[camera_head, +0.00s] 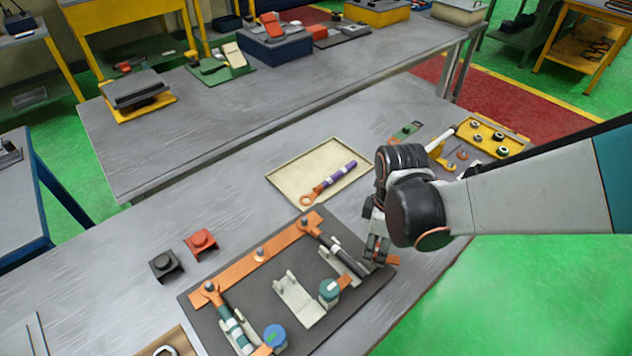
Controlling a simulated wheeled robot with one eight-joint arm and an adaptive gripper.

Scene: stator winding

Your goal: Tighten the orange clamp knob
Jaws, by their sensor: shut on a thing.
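A dark fixture plate (212,333) lies on the near bench with an orange bar (261,255) along its far side. A blue knob (275,337) and a green knob (329,288) stand on its near side. My gripper (375,258) points down at the right end of the plate, shut on what appears to be the orange clamp knob in line with the other two. The fingers hide most of that knob. An orange tab (391,261) shows just right of the fingers. A black and white cable piece (334,247) runs from the bar toward the gripper.
A beige tray (287,176) with a purple-handled, orange-ended part lies behind the plate. A yellow tray (508,140) of small parts sits behind my arm. Red (201,241) and dark (165,264) blocks stand left of the plate.

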